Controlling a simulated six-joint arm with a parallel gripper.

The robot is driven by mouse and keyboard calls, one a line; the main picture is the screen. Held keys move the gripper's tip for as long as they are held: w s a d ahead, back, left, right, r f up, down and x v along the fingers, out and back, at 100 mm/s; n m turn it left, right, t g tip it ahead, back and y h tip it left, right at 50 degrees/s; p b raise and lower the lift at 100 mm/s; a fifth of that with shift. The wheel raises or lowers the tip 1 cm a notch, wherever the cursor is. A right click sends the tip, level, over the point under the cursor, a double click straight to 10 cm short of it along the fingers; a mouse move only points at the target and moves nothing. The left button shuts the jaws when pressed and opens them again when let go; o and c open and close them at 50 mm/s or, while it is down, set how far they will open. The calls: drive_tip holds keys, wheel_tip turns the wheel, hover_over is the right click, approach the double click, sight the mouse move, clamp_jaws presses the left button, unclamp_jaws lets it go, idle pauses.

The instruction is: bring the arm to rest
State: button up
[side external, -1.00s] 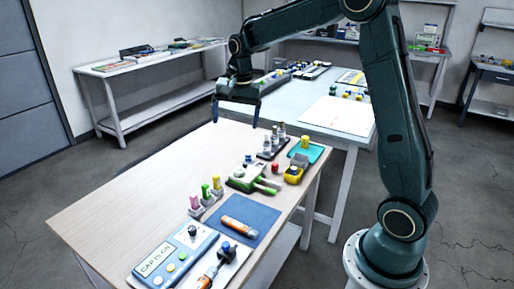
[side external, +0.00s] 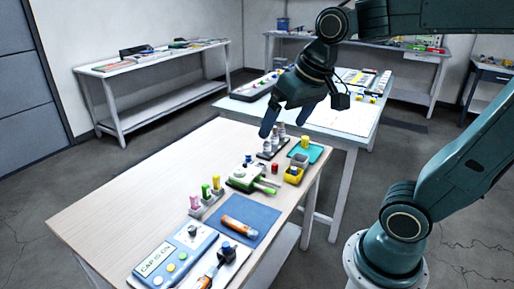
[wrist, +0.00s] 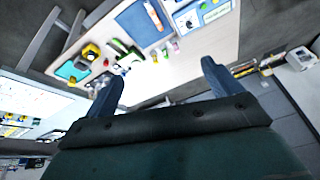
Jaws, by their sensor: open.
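My gripper (side external: 285,122) is open and empty in the side view. It hangs in the air, fingers angled down, and overlaps the far end of the wooden workbench (side external: 120,190) in the picture. Its height above the bench is hard to tell. In the wrist view my gripper (wrist: 159,72) shows two blue fingers spread wide with nothing between them. The bench appears tilted beyond them. My upper arm leans to the right and the forearm runs along the top right of the picture.
The bench holds a blue mat with an orange tool (side external: 240,229), a sign panel (side external: 157,261), a green device (side external: 247,180), a yellow device (side external: 293,174), grey bottles (side external: 274,141) and a teal tray (side external: 316,154). A white table (side external: 345,120) stands behind. The bench's left part is clear.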

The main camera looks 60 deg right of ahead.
drive_tip(key=s+a+f+n+t, duration=0.1)
drive_tip(key=s+a+f+n, duration=0.1)
drive_tip(key=s, duration=0.6)
drive_tip(key=shift+f+n, duration=0.2)
drive_tip(key=shift+n, duration=0.6)
idle(0.5)
